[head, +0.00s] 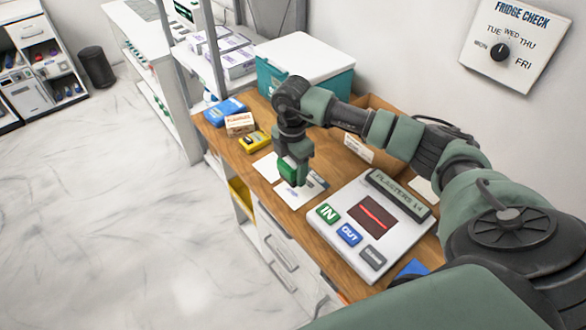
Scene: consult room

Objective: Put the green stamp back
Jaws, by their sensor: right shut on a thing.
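My right gripper (293,168) points down over the wooden counter and is shut on the green stamp (287,171). The stamp shows as a small green block at the fingertips, partly hidden by the gripper. It is over or just beside white paper cards (292,196); I cannot tell whether it touches them. The stamp's holder is not clear to see. My left gripper is not in view.
A white panel (400,235) with IN and OUT buttons lies to the right. A yellow item (257,140), a small box (239,124) and a blue pack (225,111) sit at the left. A teal box with white lid (306,54) stands behind.

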